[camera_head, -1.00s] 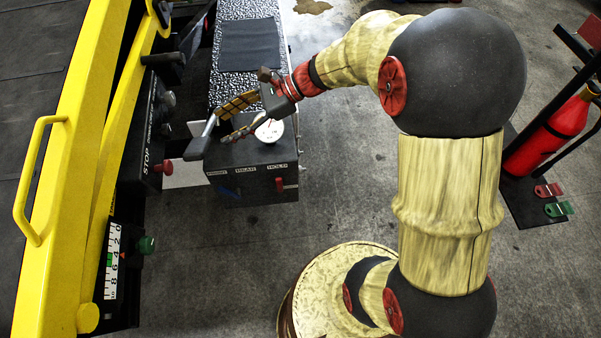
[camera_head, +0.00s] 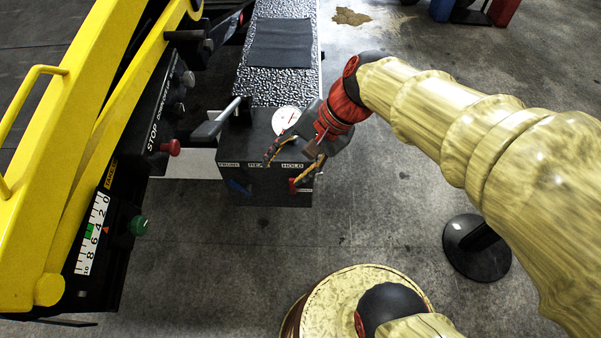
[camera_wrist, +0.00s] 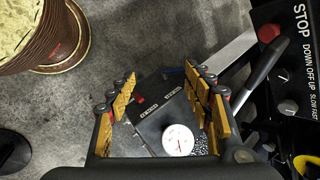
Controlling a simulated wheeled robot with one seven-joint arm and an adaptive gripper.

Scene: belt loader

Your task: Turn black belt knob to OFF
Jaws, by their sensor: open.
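The black control panel (camera_head: 155,120) stands on the yellow loader's side, with a red STOP button (camera_head: 172,147) and a few small knobs (camera_head: 180,94) above it. In the wrist view its edge shows at the right, with a knob (camera_wrist: 283,75) beside the words DOWN OFF UP and another (camera_wrist: 285,103) beside SLOW FAST. I cannot tell which is the belt knob, nor its setting. My gripper (camera_head: 283,172) is open and empty, right of the panel, over the front of a black box (camera_head: 225,160). Its fingers (camera_wrist: 163,77) straddle the box in the wrist view.
The box carries a white gauge (camera_head: 286,120), a grey-handled lever (camera_head: 215,125), a red handle (camera_wrist: 140,98) and a blue handle (camera_head: 238,187). A green knob (camera_head: 138,225) sits beside a number scale (camera_head: 92,234). Open floor (camera_head: 390,220) lies right of the box.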

